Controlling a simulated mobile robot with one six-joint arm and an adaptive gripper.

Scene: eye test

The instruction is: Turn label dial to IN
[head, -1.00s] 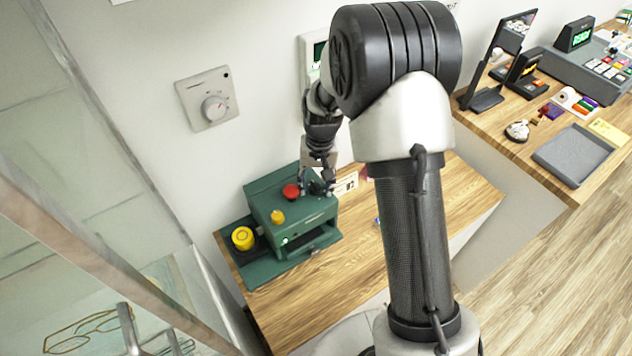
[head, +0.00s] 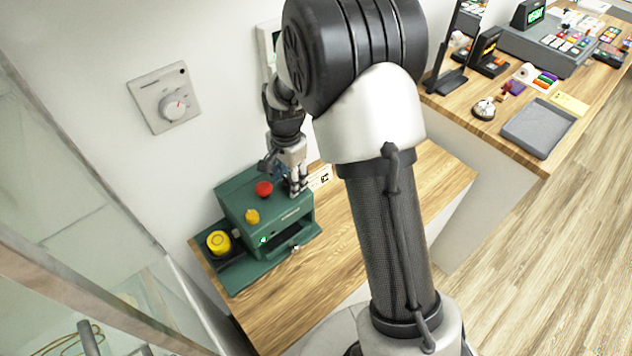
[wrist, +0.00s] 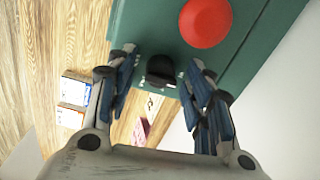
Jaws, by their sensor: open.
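In the head view my gripper (head: 299,189) hides that knob. My gripper (wrist: 163,63) is open, pointing down, with one finger on each side of the black knob. I cannot tell whether they touch it.
A yellow roll (head: 219,243) sits at the machine's left. A small number card (head: 320,178) stands close behind my gripper. A wall thermostat (head: 165,98) hangs above. The wooden desk (head: 290,285) is clear in front.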

